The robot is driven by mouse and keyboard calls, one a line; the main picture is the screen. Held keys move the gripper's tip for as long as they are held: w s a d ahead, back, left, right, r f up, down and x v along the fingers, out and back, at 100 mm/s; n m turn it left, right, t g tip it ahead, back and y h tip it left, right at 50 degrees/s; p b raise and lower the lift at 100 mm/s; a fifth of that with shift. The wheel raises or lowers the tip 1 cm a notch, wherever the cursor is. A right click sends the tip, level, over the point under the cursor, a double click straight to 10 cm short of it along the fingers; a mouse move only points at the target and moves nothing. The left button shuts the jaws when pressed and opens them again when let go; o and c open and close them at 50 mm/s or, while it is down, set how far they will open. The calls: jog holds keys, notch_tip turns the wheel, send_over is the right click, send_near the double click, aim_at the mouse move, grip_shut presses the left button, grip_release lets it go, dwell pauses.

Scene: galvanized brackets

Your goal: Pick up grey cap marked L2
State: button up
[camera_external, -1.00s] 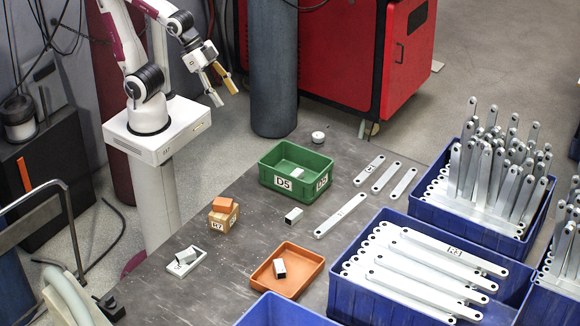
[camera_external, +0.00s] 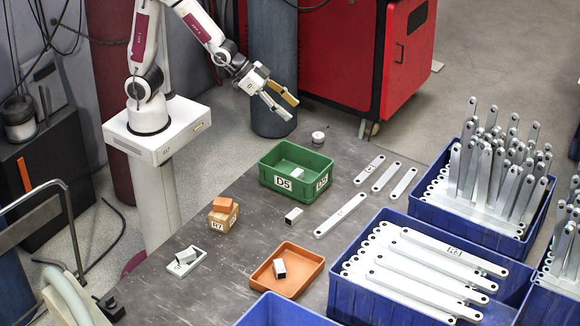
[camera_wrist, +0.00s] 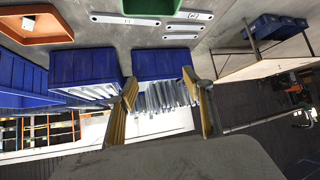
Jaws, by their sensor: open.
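A small round grey cap (camera_external: 318,137) stands on the dark table near its back edge, behind the green bin. Its marking is too small to read. My gripper (camera_external: 293,110) is open and empty, up in the air to the left of the cap and apart from it. In the wrist view my gripper's two yellowish fingers (camera_wrist: 160,80) are spread with nothing between them. I cannot make out the cap in the wrist view.
A green bin (camera_external: 265,174) marked D5 stands in front of the cap. Flat grey brackets (camera_external: 341,215) lie to the right. Blue crates (camera_external: 419,212) of brackets fill the right side. An orange tray (camera_external: 263,282) and a wooden block (camera_external: 223,220) are nearer. The table around the cap is clear.

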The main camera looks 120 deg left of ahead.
jog(key=w+a+f+n+t+y, duration=0.1)
jog(key=w+a+f+n+y, duration=0.15)
jog(key=a+f, duration=0.7)
jog(key=n+y, duration=0.2)
jog(key=y, duration=0.3)
send_over(318, 140)
jog(key=s+d, duration=0.2)
jog(key=s, duration=0.1)
jog(key=f, duration=1.4)
jog(key=shift+w+a, duration=0.2)
jog(key=s+f, duration=0.1)
jog(key=s+f+y, duration=0.1)
jog(key=s, duration=0.1)
jog(key=shift+d+f+n, duration=0.2)
jog(key=shift+f+n, duration=0.05)
jog(key=shift+f, duration=0.1)
jog(key=shift+s+d+f+t, duration=0.4)
jog(key=shift+s+d+f, duration=0.45)
jog(key=shift+d+f, duration=0.2)
jog(key=shift+s+d+f, duration=0.1)
jog(key=shift+s+d, duration=0.1)
jog(key=shift+d, duration=0.15)
jog(key=shift+w+a, duration=0.1)
jog(key=shift+x, duration=1.2)
jog(key=shift+w+a, duration=0.1)
